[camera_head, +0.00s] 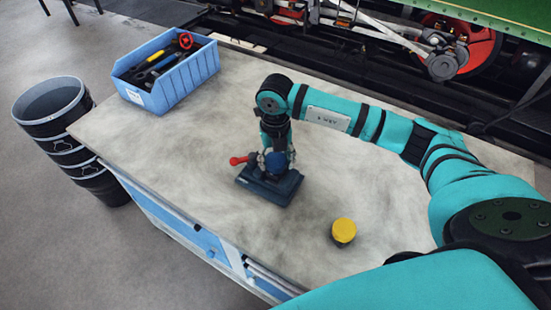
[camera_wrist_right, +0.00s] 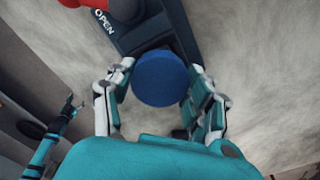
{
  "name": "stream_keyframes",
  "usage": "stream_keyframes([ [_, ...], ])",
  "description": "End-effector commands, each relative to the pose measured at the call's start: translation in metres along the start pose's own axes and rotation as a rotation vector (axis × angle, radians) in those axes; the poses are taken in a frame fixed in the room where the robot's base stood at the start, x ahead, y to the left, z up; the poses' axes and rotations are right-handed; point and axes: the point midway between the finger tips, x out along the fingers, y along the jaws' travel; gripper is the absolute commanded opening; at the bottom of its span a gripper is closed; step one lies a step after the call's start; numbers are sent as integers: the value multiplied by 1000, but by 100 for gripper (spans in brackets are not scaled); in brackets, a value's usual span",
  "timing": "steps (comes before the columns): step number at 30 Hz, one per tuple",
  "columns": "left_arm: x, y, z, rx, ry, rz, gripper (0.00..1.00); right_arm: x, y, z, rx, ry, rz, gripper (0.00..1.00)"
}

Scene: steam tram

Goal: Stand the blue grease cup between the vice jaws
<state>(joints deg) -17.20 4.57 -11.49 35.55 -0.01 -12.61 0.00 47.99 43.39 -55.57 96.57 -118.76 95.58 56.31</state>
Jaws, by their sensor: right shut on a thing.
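The blue grease cup (camera_head: 276,163) is between the fingers of my right gripper (camera_head: 277,158), at the dark blue vice (camera_head: 266,190) on the bench. In the right wrist view its round blue top (camera_wrist_right: 160,78) sits between the two fingers of the right gripper (camera_wrist_right: 161,82), which is shut on it. The vice body (camera_wrist_right: 150,28) lies beyond and around it, with the word OPEN near its red handle (camera_wrist_right: 75,4). That handle also shows in the head view (camera_head: 238,160). The cup's lower part and the jaw gap are hidden, so I cannot tell whether it touches the vice.
A yellow-topped cup (camera_head: 343,231) stands on the bench (camera_head: 180,190) to the right of the vice. A blue bin (camera_head: 180,83) of tools is at the back left. Stacked black buckets (camera_head: 62,130) stand on the floor at left. The bench between is clear.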

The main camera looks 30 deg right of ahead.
Motion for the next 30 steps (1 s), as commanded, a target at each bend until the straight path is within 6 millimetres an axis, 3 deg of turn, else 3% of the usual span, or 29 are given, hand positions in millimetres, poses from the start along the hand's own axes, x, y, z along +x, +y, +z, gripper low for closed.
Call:
stream_keyframes([
  [30, 8, 0, 1, -1, 0, 0, 76, 6, 0, 1, 0, -2, 1, 5],
])
